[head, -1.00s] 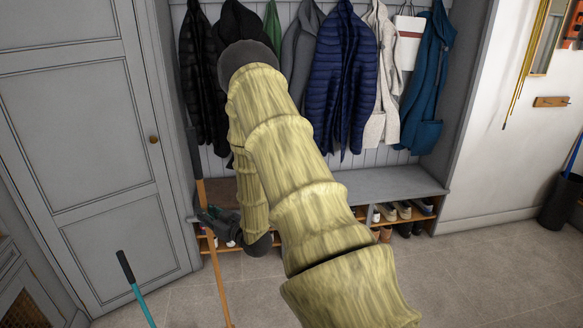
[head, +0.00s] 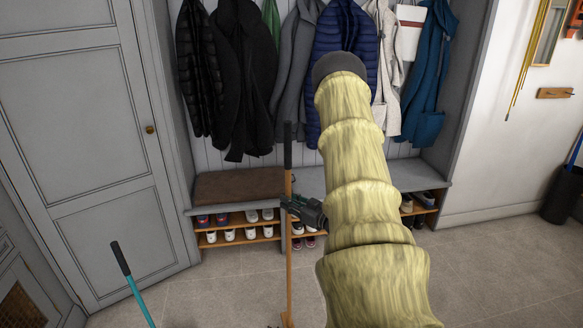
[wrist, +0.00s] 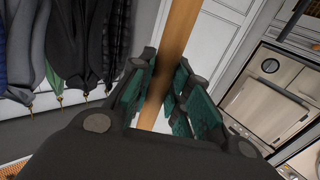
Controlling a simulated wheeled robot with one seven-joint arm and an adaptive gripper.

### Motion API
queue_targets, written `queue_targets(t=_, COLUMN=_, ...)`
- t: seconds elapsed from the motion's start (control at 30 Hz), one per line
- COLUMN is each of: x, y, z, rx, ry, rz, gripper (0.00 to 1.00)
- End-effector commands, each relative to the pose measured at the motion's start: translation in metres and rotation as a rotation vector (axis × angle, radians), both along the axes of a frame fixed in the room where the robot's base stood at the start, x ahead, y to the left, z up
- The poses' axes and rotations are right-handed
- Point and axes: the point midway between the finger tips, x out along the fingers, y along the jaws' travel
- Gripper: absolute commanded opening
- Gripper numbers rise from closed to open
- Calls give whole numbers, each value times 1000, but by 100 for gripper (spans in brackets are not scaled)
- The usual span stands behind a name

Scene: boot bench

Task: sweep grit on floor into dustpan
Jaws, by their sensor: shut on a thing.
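A long wooden pole (head: 289,255) with a black grip at its top stands almost upright in the head view, in front of the bench. My gripper (head: 292,206) is shut on this pole below the black grip. In the wrist view the green-padded fingers of my gripper (wrist: 162,98) close around the wooden pole (wrist: 178,35). The pole's foot is at the bottom edge of the head view, so its sweeping end cannot be made out. A teal handle (head: 138,293) with a black grip leans at the lower left; its lower end is out of view. No grit or dustpan pan shows.
The boot bench (head: 400,178) with shoes on its shelves stands behind the pole, under hanging coats (head: 245,80). A grey cupboard door (head: 90,130) is at the left. A dark bin (head: 560,197) stands far right. The tiled floor (head: 480,270) at right is clear.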

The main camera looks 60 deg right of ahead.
Motion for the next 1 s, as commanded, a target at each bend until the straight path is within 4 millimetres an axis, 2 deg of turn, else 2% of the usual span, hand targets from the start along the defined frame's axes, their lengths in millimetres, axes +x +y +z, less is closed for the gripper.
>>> queue_targets(t=0.57, x=-7, y=12, z=11, rx=-17, ry=1, rz=-1, gripper=0)
queue_targets(t=0.8, x=-7, y=15, z=-15, rx=-19, ry=0, rz=-1, gripper=0)
queue_targets(t=1.0, x=-7, y=13, z=-27, rx=-19, ry=0, rz=-1, gripper=0)
